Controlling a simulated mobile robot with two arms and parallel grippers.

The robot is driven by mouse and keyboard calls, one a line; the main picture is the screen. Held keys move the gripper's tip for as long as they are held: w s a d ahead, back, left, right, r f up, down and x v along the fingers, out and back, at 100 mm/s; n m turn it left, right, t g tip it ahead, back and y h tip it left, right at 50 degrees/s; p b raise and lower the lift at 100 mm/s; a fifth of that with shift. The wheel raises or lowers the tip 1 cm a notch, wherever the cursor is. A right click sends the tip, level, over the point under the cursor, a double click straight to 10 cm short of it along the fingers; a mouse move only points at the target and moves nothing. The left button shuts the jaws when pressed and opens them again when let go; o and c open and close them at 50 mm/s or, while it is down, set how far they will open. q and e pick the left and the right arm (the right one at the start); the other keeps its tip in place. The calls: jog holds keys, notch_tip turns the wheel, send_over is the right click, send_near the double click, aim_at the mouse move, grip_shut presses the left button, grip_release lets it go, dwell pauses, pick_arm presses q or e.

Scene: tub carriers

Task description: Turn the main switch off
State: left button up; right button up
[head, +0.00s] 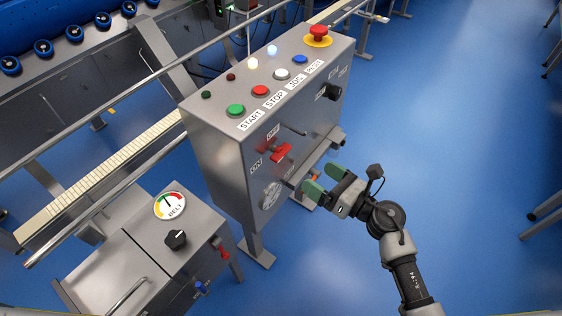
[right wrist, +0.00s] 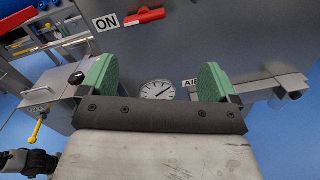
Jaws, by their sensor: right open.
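The main switch is a red handle (head: 281,152) on the front face of the grey control box. Its OFF label (head: 273,131) is above it and its ON label (head: 256,166) is to its left. The handle lies sideways, with its end toward ON. In the right wrist view the red handle (right wrist: 145,16) is at the top edge, beside the ON label (right wrist: 106,22). My right gripper (head: 322,181) is open and empty, below and right of the handle, apart from it. Its green fingers also show in the right wrist view (right wrist: 158,80). My left gripper is not in view.
The box top (head: 217,99) carries several buttons and a red emergency stop (head: 318,34). A round gauge (right wrist: 158,90) sits below the switch, and a metal rail (head: 318,160) runs along the lower front. A belt cabinet (head: 120,272) stands at left. Blue floor is free at right.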

aim_at(285, 154)
jog(key=w+a+r+n, duration=0.1)
jog(key=a, duration=0.1)
jog(key=w+a+r+n, duration=0.1)
jog(key=w+a, duration=0.1)
jog(key=a, duration=0.1)
jog(key=w+a+n+g, duration=0.1)
jog(key=a+n, duration=0.1)
jog(key=shift+w+a+r+y, duration=0.25)
jog(key=shift+a+r+y, duration=0.05)
jog(key=shift+a+r, duration=0.1)
jog(key=shift+w+a, duration=0.45)
jog(key=shift+a, duration=0.15)
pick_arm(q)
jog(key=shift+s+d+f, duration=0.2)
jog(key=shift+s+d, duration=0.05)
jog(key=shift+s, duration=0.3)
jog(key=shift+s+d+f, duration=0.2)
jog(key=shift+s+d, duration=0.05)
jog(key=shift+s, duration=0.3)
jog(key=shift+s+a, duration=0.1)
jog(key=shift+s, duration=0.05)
pick_arm(e)
jog(key=shift+c, duration=0.3)
jog(key=c, duration=0.9)
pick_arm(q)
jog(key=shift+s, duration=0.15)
